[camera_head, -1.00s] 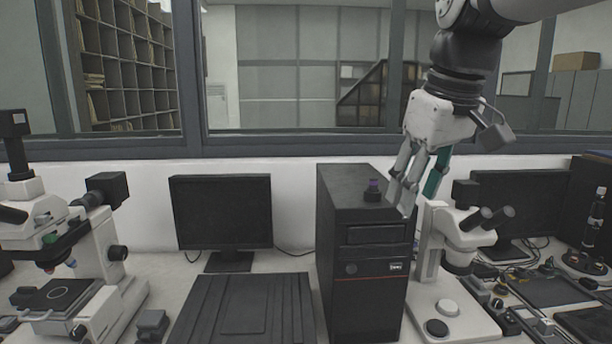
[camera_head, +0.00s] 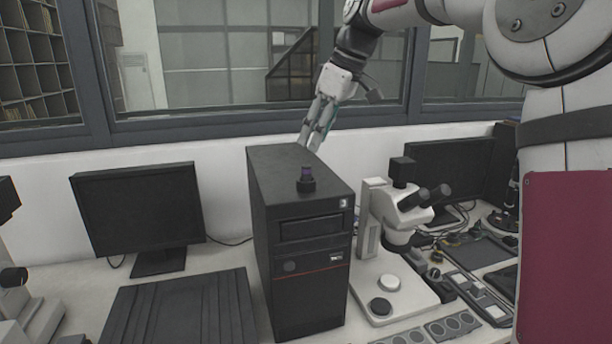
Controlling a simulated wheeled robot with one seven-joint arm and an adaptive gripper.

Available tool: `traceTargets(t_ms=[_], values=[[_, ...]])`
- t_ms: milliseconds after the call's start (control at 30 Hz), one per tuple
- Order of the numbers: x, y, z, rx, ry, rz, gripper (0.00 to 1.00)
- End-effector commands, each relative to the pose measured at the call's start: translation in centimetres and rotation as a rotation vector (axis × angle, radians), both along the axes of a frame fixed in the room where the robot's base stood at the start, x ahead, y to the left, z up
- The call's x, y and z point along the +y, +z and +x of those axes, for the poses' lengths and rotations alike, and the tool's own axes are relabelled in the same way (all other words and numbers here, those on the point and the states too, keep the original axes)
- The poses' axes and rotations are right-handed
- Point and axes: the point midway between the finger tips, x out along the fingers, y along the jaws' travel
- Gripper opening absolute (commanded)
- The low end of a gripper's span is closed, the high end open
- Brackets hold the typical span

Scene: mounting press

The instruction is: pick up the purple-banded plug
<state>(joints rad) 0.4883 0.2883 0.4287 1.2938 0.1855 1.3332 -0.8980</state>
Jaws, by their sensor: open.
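The purple-banded plug (camera_head: 306,174) stands upright on top of the black computer tower (camera_head: 262,172), near the middle of its top face. It is small, with a dark wider base and a purple band above. My gripper (camera_head: 309,143) is open and points down, above and behind the plug in the picture, near the tower's back edge. The fingers appear apart from the plug, with nothing between them. The exact depth gap between fingers and plug is hard to tell.
A white microscope (camera_head: 393,225) stands close to the tower's right side. A monitor (camera_head: 140,210) and a dark flat panel (camera_head: 180,312) are to the left. Another monitor (camera_head: 447,168) is behind the microscope. A wall and window frame (camera_head: 210,124) lie behind.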

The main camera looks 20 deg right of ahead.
Motion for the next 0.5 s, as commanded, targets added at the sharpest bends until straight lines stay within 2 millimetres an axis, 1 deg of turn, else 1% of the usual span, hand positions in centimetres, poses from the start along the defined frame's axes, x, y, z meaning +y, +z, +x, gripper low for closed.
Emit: traceTargets(t_ms=[100,267,333,500], values=[[0.4,-1.2,0.3,0.001,0.000,0.001,0.41],[0.6,-2.1,0.4,0.002,0.000,0.001,0.41],[0.7,-2.8,0.4,0.002,0.000,0.001,0.41],[1.3,-5.2,0.4,0.004,0.000,0.001,0.41]])
